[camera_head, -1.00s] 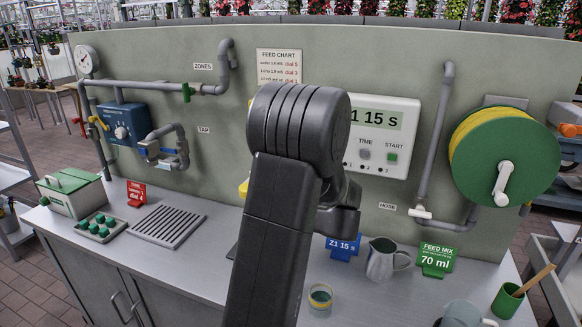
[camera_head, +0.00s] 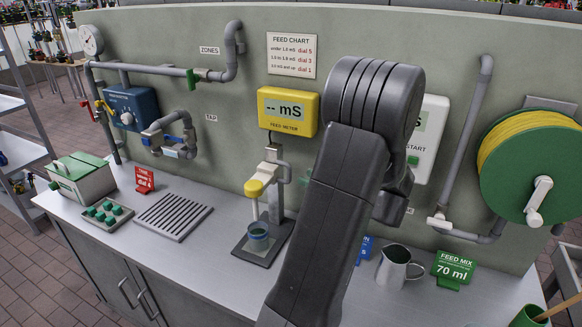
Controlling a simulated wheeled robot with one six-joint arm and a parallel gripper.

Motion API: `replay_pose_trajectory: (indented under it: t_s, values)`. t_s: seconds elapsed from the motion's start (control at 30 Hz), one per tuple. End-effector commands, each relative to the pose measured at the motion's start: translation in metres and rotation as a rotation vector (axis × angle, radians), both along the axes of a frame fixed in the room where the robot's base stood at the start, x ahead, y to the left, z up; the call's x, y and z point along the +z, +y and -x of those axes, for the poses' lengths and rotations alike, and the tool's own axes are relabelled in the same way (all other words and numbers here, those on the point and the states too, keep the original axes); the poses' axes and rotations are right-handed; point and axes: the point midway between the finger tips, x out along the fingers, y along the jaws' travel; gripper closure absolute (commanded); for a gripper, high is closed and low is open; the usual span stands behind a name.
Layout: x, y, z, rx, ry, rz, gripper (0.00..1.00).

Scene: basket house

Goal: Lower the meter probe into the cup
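The meter probe is a thin pale rod (camera_head: 255,211) hanging upright below a yellow cap (camera_head: 254,187) on a grey stand. The cup (camera_head: 258,244) is small, with teal contents, and sits on the stand's dark base (camera_head: 243,253) under the probe. The rod's lower end is at about the cup's rim; I cannot tell if it is inside. The yellow feed meter (camera_head: 288,110) on the wall above reads "-- mS". My dark arm crosses the view to the right of the stand. My gripper is hidden behind the arm.
A metal jug (camera_head: 394,268) and the green FEED MIX 70 ml sign (camera_head: 454,267) stand to the right. A slotted drain (camera_head: 172,214), a tray with green caps (camera_head: 105,216) and a green-lidded box (camera_head: 79,178) lie left. The bench between drain and stand is clear.

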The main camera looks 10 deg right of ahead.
Motion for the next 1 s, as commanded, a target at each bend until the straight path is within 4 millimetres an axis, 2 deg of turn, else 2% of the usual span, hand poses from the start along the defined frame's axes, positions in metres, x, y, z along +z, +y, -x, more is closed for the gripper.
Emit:
replay_pose_trajectory:
  t_s: [0.1,0.3,0.5,0.8,0.93,0.97,1.0]
  values:
    - [0.002,0.019,-0.018,0.004,0.002,-0.001,0.7]
    - [0.002,0.042,-0.041,0.003,0.001,-0.001,0.7]
    - [0.0,0.052,-0.052,0.0,0.001,0.0,0.7]
    - [0.0,0.053,-0.054,-0.001,0.0,0.0,0.7]
    - [0.0,0.053,-0.054,-0.001,0.0,0.0,0.96]
    - [0.0,0.053,-0.054,-0.001,0.0,0.0,1.0]
    - [0.0,0.053,-0.054,-0.001,0.0,0.0,1.0]
